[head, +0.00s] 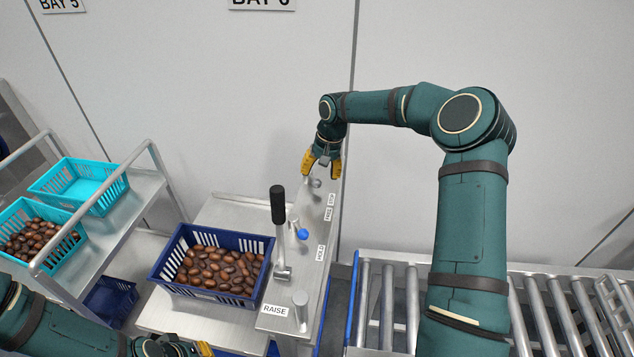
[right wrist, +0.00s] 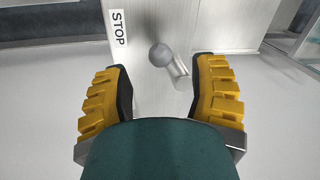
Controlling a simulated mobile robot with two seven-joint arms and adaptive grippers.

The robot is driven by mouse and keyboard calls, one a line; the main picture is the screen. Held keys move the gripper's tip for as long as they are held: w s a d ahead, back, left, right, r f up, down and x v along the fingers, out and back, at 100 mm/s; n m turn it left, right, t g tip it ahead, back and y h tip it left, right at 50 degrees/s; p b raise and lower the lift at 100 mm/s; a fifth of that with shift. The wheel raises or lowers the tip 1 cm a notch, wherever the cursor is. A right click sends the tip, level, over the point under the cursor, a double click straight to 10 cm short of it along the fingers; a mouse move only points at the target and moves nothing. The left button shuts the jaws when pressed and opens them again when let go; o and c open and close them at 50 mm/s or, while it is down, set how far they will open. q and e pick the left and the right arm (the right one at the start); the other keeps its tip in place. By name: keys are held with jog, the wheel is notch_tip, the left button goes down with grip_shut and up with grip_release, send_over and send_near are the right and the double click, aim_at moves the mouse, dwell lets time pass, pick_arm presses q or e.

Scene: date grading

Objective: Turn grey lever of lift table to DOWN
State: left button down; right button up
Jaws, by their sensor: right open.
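The lift table's control panel (head: 312,262) carries several levers and small labels. A grey ball-ended lever (head: 316,183) stands at its far end, and it also shows in the right wrist view as a grey ball on a short stem (right wrist: 160,55), beside a STOP label (right wrist: 118,33). My right gripper (head: 321,170) is open above this lever. In the wrist view the ball lies between the fingers' lines, apart from both. I cannot make out a DOWN label. My left gripper (head: 178,346) is at the bottom edge, mostly cut off.
A tall black-handled lever (head: 278,205) and a blue knob (head: 303,234) stand nearer on the panel. A dark blue crate of dates (head: 178,238) is left of it. A cart with turquoise baskets (head: 100,203) stands at left, a roller conveyor (head: 412,305) at right.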

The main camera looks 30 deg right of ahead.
aim_at(318, 180)
jog(key=shift+w+a+f, duration=0.1)
jog(key=shift+a+f, duration=0.1)
jog(key=shift+f, duration=0.95)
jog(key=shift+w+a+f, duration=0.1)
jog(key=shift+a+f, duration=0.1)
jog(key=shift+f, duration=0.9)
grip_shut()
